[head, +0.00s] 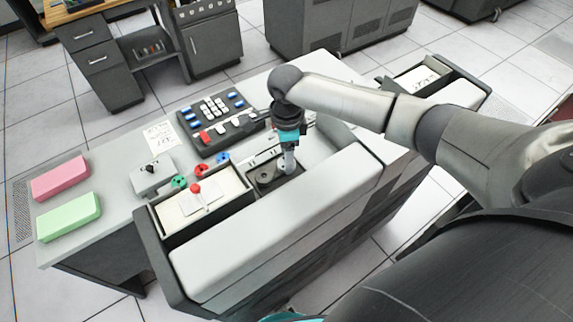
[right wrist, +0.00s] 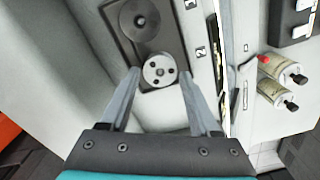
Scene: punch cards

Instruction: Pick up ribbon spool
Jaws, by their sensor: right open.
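The likely ribbon spool is a light grey disc with dark holes (right wrist: 160,71), set in a dark recessed plate on the machine. My right gripper (right wrist: 160,77) is open, with one finger on each side of this disc; I cannot tell whether they touch it. A darker round hub (right wrist: 139,20) sits in the same plate, and it also shows in the head view (head: 264,178). In the head view my right gripper (head: 288,164) points down into the recess and mostly hides the disc. My left gripper is not in view.
A card tray (head: 205,206) with a red-knobbed weight stands left of the recess. A keyboard (head: 215,122) lies behind it. Pink (head: 60,178) and green (head: 68,217) blocks lie at the left. The raised light cover (head: 270,235) borders the recess in front.

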